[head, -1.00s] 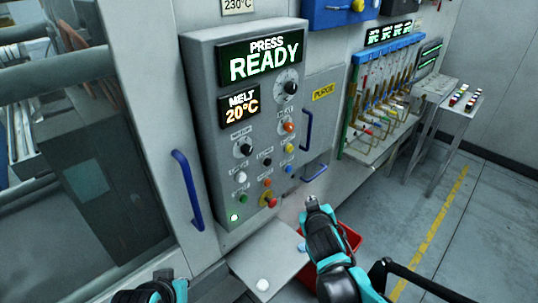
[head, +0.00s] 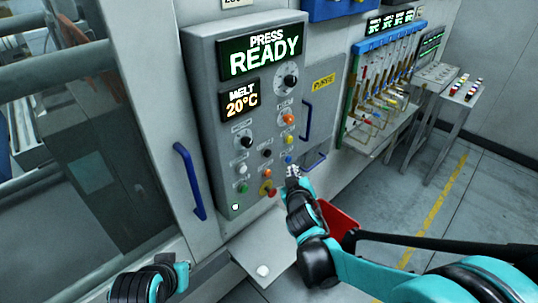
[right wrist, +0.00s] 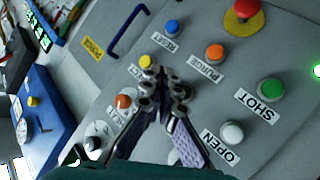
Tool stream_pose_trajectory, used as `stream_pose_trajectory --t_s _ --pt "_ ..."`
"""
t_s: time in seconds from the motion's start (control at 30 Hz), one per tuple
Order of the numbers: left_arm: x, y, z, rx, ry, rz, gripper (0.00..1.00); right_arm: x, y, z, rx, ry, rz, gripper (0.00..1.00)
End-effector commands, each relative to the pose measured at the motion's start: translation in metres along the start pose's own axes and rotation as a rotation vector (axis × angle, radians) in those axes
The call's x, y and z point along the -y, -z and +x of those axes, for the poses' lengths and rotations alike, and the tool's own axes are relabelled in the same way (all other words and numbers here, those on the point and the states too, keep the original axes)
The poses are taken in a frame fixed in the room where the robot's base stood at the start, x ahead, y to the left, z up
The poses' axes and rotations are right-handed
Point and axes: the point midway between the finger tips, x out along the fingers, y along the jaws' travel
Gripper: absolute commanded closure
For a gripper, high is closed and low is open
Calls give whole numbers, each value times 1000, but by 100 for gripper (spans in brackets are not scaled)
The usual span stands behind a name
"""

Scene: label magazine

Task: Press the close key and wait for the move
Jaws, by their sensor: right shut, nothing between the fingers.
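The press control panel (head: 215,120) shows PRESS READY and MELT 20°C. A black key (head: 267,153) sits in its middle column; its label is too small to read in the head view. In the right wrist view no CLOSE label is visible, and my fingers cover part of the panel between the yellow key (right wrist: 148,62), the orange PURGE key (right wrist: 215,52) and the white OPEN key (right wrist: 232,132). My right gripper (head: 292,172) is shut and empty, in front of the panel's lower right; its fingertips also show in the right wrist view (right wrist: 165,82). Contact cannot be told.
A red emergency stop (head: 268,189) and a blue RESET key (head: 289,159) are close to my right gripper. A blue handle (head: 190,180) is left of the panel. A grey shelf (head: 250,250) juts out below, and a red bin (head: 338,222) stands behind my right arm.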

Motion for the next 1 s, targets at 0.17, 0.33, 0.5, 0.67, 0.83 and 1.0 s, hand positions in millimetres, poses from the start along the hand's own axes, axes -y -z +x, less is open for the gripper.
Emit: stream_pose_trajectory --t_s 0.17,0.33,0.5,0.67,0.83,1.0 --pt "0 -1 1 0 0 0 100 14 14 18 -2 2 -1 100" --pt "0 -1 1 0 0 0 100 26 25 34 -1 2 -1 100" --pt "0 -3 4 0 0 0 100 34 33 46 -1 2 -1 100" --pt "0 -3 4 0 0 0 100 38 37 51 -1 0 0 100" --pt "0 -3 4 0 0 0 100 38 38 52 0 0 0 100" --pt "0 -3 4 0 0 0 100 38 38 52 0 0 0 100"
